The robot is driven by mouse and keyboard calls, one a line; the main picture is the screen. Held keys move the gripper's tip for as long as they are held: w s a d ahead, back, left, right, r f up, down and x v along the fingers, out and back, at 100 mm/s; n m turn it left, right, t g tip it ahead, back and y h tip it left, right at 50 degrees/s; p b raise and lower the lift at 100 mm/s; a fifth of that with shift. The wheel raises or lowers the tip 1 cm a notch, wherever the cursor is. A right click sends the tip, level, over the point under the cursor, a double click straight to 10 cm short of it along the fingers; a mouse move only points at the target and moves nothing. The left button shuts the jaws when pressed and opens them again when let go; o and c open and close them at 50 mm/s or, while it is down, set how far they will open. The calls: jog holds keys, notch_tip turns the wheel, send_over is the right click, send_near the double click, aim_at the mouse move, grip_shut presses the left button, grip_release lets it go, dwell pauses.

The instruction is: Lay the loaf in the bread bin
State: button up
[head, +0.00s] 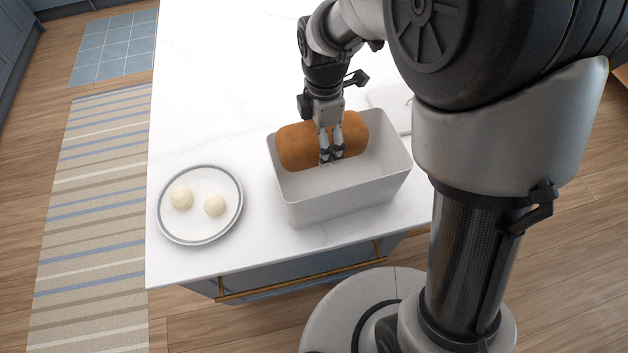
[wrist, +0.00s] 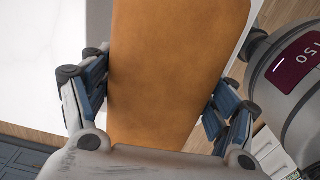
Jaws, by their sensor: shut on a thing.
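The loaf (head: 298,146) is brown and rounded, lying lengthwise in the head view. The bread bin (head: 338,196) is a light grey open-topped box on the white counter. The loaf is at the bin's opening, over its far side; I cannot tell whether it touches the floor of the bin. My gripper (head: 331,155) comes down from above and is shut on the middle of the loaf. In the wrist view, the loaf (wrist: 170,75) fills the centre between the two fingers of my gripper (wrist: 158,105). The loaf's underside is hidden.
A white plate with a grey rim (head: 166,222) holds two pale round pieces (head: 181,197) to the left of the bin. The white counter (head: 220,90) is clear behind the plate. A blue cabinet with a brass handle (head: 300,284) is below the counter's front edge.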

notch_tip(320, 180, down, 19)
jog(key=b, duration=0.3)
jog(key=shift+w+d, duration=0.1)
jog(key=shift+f+b, duration=0.1)
jog(key=shift+b, duration=0.25)
jog(key=o, duration=1.4)
